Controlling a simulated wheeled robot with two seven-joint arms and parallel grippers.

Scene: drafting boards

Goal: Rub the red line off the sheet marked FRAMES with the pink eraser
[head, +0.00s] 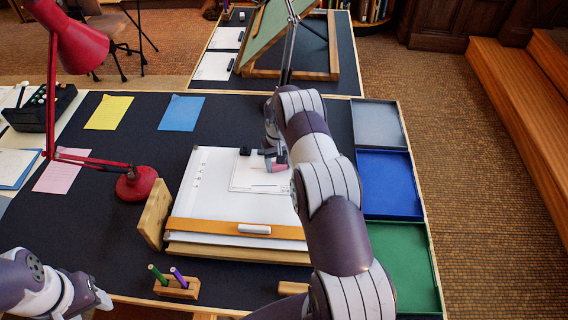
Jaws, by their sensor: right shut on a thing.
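My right gripper (274,160) is over the upper part of the drafting board (215,190), partly behind my own arm. It is shut on the pink eraser (281,167), of which only a small pink part shows. The eraser is at or just above a small white sheet (243,180) lying on the board; I cannot tell whether they touch. A thin line (266,185) shows on the sheet below the eraser; its colour is hard to make out. Any marking on the sheet is too small to read. My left gripper (96,302) is low at the left, away from the board, its fingers unclear.
A white block (254,229) lies on the board's orange ledge (200,226). A wooden pen holder (177,290) stands in front. A red lamp (137,184) stands left. Grey, blue (388,184) and green (402,262) trays line the right edge. A second board stands behind.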

